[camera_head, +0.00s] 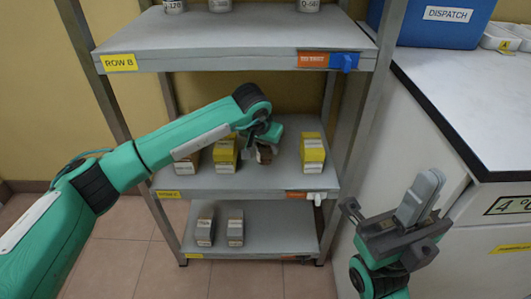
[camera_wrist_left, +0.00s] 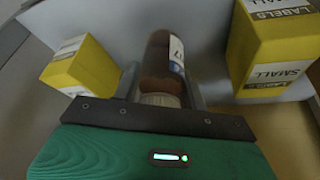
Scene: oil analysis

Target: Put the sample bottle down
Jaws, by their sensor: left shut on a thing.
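My left gripper (camera_head: 264,139) reaches in over the middle shelf (camera_head: 230,186) of the rack. It is shut on a brown sample bottle (camera_head: 265,154). In the left wrist view the bottle (camera_wrist_left: 160,62) lies between the grey fingers, with its pale ribbed cap toward the camera and a white label marked 17 on its side. I cannot tell whether its base touches the shelf. My right gripper (camera_head: 416,198) is away from the rack, in front of the white counter, and holds nothing that I can see. Its finger gap is unclear.
Yellow boxes stand on both sides of the bottle, left (camera_head: 225,155) and right (camera_head: 312,153). A brown-and-white box (camera_head: 187,168) is further left. The upper shelf (camera_head: 240,37) is above my left wrist. Small grey boxes (camera_head: 235,227) stand on the bottom shelf. The counter (camera_head: 480,95) is at the right.

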